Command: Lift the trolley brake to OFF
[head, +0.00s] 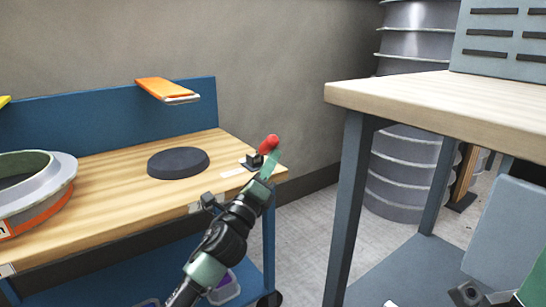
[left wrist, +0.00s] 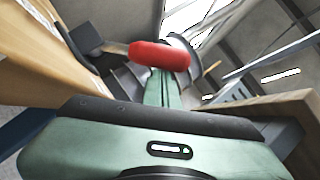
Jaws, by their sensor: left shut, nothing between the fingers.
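The trolley brake lever has a red grip (head: 269,144) on a small dark mount (head: 252,162) at the right end of the wooden trolley top (head: 110,212). In the left wrist view the red grip (left wrist: 160,55) lies crosswise just beyond my fingertips. My left gripper (head: 272,163) is shut and empty, its green fingers pointing up at the grip from the near side. The fingers (left wrist: 163,88) overlap the grip's lower edge in the wrist view; I cannot tell whether they touch it. A pale label (head: 232,173) lies beside the mount.
A dark round disc (head: 178,163) and a grey ring mould (head: 62,172) sit on the trolley top. A wooden workbench (head: 440,100) stands close on the right. Floor shows between them.

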